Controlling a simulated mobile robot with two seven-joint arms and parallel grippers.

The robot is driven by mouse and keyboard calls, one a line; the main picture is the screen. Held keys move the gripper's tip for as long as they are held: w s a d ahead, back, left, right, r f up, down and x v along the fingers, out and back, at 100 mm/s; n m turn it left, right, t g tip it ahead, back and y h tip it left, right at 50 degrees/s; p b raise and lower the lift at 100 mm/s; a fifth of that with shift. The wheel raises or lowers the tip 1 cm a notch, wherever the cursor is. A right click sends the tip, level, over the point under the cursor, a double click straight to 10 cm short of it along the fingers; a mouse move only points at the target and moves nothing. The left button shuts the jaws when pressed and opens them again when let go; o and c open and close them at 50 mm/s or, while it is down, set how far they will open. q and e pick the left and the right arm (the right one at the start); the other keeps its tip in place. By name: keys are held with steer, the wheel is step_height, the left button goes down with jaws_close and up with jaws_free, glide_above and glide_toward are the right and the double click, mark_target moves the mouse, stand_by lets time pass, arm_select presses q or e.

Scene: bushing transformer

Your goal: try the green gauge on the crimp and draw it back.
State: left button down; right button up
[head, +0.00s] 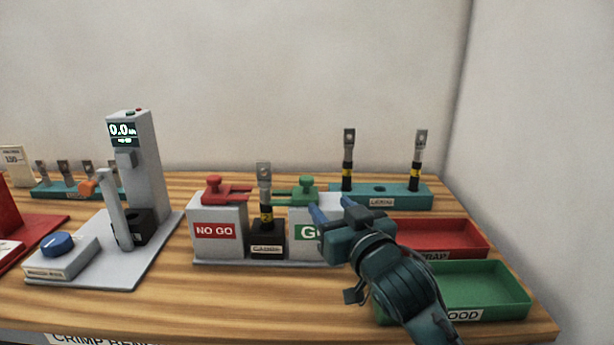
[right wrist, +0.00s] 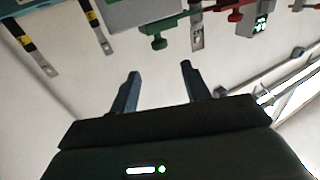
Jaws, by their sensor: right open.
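The green gauge (head: 306,187) rests on top of the grey GO block (head: 336,240), its prongs pointing left toward the crimp. The crimp (head: 264,184) stands upright in a black holder (head: 267,240) between the two blocks, with a metal lug on top and a yellow band below. I cannot tell whether the prongs touch it. My right gripper (head: 332,208) is open and empty, in front of the GO block and just right of the gauge. In the right wrist view the green gauge (right wrist: 165,32) and lug (right wrist: 198,36) lie beyond the open fingers (right wrist: 158,75). My left gripper is out of view.
A red gauge (head: 214,189) sits on the NO GO block (head: 217,230). A tester with a display (head: 136,160) stands left. A teal rack (head: 400,195) with two upright crimps is behind. Red (head: 470,232) and green (head: 510,285) trays lie right. The front middle table is clear.

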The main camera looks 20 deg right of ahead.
mark_target(309, 183)
steer(key=w, duration=0.4)
steer(key=w+a, duration=0.1)
steer(key=w, duration=0.3)
steer(key=w+p, duration=0.1)
steer(key=w, duration=0.3)
steer(key=shift+w+a, duration=0.25)
steer(key=shift+w, duration=0.15)
jaws_close()
